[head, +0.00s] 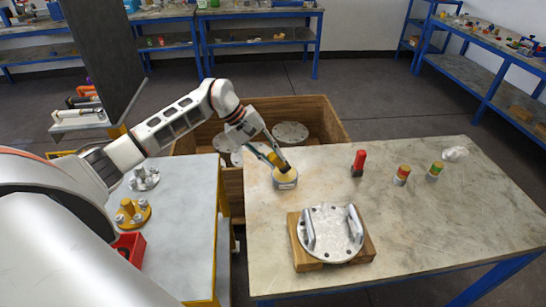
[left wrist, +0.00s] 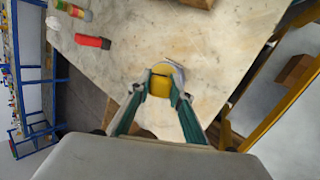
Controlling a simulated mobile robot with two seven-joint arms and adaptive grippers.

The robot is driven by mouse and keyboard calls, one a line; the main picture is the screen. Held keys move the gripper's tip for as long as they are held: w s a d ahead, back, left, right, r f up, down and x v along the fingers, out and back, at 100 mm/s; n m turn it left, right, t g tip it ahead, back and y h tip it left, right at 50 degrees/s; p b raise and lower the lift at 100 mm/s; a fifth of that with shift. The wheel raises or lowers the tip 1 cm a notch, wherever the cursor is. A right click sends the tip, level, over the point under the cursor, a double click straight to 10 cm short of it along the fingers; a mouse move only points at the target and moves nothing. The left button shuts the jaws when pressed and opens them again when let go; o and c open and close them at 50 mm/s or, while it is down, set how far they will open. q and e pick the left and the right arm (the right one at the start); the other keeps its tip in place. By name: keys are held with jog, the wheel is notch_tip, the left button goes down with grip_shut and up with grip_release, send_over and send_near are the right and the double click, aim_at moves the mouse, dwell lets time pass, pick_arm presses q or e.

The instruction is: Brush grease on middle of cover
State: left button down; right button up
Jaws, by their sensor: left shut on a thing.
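The round grey cover (head: 325,238) has two upright handles and bolt holes round its rim. It lies on a wooden block on the table, and its middle looks bare. My left gripper (head: 281,163) is shut on a yellow piece that looks like the brush (left wrist: 160,86), at the grey tin (head: 285,182) left of and behind the cover. The tin also shows past the fingertips in the left wrist view (left wrist: 176,70). The brush's lower end is hidden in or behind the tin. My right gripper is in neither view.
A wooden crate (head: 325,118) with flanged discs is behind. Another bench (head: 185,220) lies left, across a gap. The table's right side is clear.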

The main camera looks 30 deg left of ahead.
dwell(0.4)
pick_arm(q)
jog(key=shift+f+b, duration=0.35)
jog(key=shift+f, duration=0.05)
jog(key=shift+f, duration=0.1)
dwell(0.8)
jog(key=shift+r+p, duration=0.9)
jog(key=shift+r, duration=2.65)
